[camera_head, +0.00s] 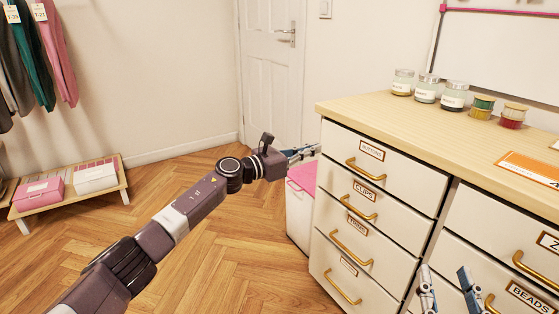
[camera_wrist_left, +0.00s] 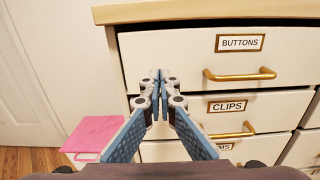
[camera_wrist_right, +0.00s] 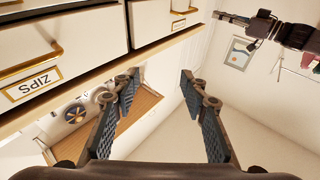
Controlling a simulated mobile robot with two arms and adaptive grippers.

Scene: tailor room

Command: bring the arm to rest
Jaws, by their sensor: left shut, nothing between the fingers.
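My left arm reaches in from the left in the head view. Its gripper (camera_head: 303,152) is near the left edge of the white drawer cabinet (camera_head: 335,184), in front of the top drawers. My right gripper (camera_head: 447,284) shows at the bottom of the head view, in front of the cabinet's lower drawers. In the right wrist view the right gripper (camera_wrist_right: 160,78) is open, with nothing between its fingers.
The drawers look shut, with brass handles. Jars (camera_head: 426,88) and thread spools (camera_head: 482,106) stand on the wooden top (camera_head: 420,120). A white bin with a pink lid (camera_head: 302,178) stands left of the cabinet. A low bench (camera_head: 70,196) holds boxes. The floor between is clear.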

